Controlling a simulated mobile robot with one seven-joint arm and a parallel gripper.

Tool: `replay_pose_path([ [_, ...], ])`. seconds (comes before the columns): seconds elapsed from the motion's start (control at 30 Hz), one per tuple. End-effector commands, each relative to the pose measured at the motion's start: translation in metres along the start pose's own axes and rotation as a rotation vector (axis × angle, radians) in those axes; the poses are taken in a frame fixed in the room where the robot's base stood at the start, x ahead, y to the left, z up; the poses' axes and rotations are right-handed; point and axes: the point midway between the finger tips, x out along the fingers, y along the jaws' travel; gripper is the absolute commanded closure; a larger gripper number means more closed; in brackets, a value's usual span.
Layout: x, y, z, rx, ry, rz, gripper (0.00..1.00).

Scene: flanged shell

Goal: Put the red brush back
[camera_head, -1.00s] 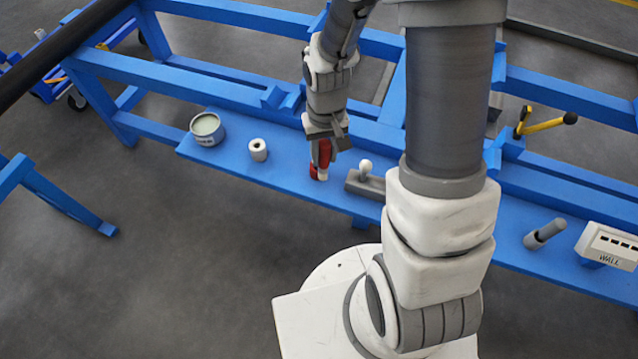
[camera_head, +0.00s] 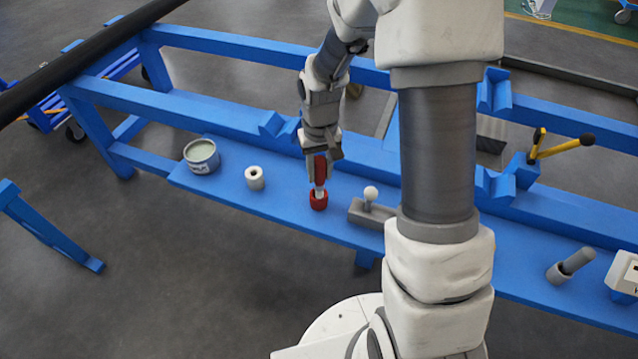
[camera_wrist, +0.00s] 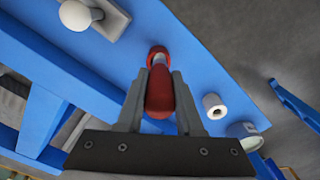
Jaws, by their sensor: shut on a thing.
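My gripper (camera_head: 321,160) is shut on the red brush (camera_head: 320,168), holding it by its red handle with the pale end pointing down. The brush stands close to upright over a small red cup (camera_head: 318,200) on the blue shelf. The pale end meets the cup's mouth in the head view; I cannot tell how far inside it is. In the wrist view the brush handle (camera_wrist: 160,92) lies between the two fingers, and the red cup (camera_wrist: 157,51) shows beyond it, its opening partly hidden by the brush.
On the blue shelf (camera_head: 230,196), a white roll (camera_head: 254,178) and an open can (camera_head: 201,156) stand left of the cup. A grey block with a white-knobbed part (camera_head: 370,193) stands close on the right. A grey cylinder (camera_head: 571,264) lies further right. Blue rails run behind.

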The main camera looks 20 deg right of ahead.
Motion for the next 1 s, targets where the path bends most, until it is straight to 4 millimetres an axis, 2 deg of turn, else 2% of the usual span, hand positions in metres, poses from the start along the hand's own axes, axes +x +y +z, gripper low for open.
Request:
replay_pose_path([
  [0.1,0.007,0.001,-0.011,0.0,-0.001,0.0,1.0],
  [0.23,0.013,0.002,-0.013,0.0,0.0,0.0,1.0],
  [0.5,0.049,0.001,-0.013,-0.002,-0.001,0.0,1.0],
  [0.87,0.052,0.001,-0.013,-0.001,0.0,0.0,1.0],
  [0.9,0.052,0.001,-0.013,-0.001,0.0,0.0,0.63],
  [1.0,0.051,0.001,-0.013,-0.001,0.0,0.0,0.45],
])
